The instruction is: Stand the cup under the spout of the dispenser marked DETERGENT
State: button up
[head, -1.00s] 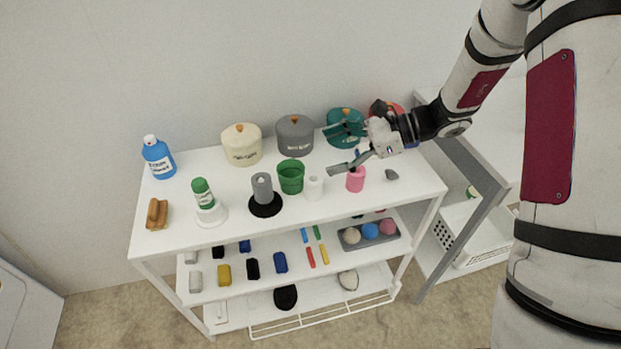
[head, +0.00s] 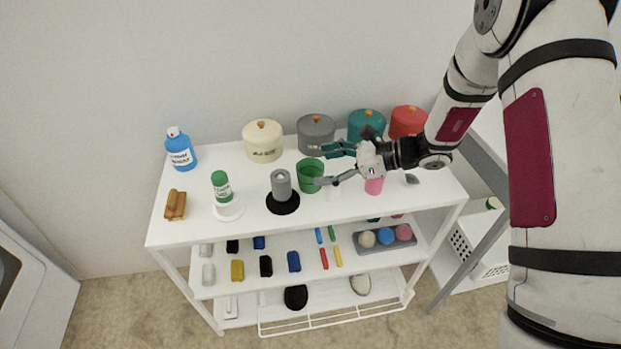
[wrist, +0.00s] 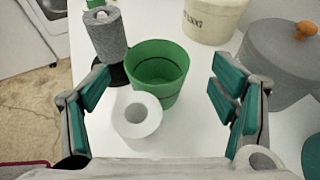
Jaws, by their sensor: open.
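A green cup (head: 309,175) stands upright on the white top shelf. It also shows in the wrist view (wrist: 157,72), open side up. My gripper (head: 320,165) is open and empty at the cup's right side. In the wrist view my fingers (wrist: 163,100) spread wide, with the cup ahead between them and not visibly touched. A small white hollow cylinder (wrist: 137,115) stands nearer me, between the fingers. I cannot read DETERGENT on any container. Lidded pots in cream (head: 263,142), grey (head: 316,135), teal (head: 366,125) and red (head: 407,121) stand behind; I see no clear spout.
A grey roll on a black-based holder (head: 282,186) stands left of the cup. A pink container (head: 374,185) stands right. A green-and-white bottle (head: 222,187), blue bottle (head: 180,150) and brown brush-like object (head: 175,204) are farther left. Lower shelves (head: 205,290) hold small items.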

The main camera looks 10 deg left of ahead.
aim_at(310, 169)
jog(key=x, duration=0.4)
jog(key=shift+s+a+f+b, duration=0.1)
jog(key=shift+a+f+b, duration=0.1)
jog(key=shift+b, duration=0.1)
jog(key=c, duration=1.1)
jog(key=shift+c, duration=0.2)
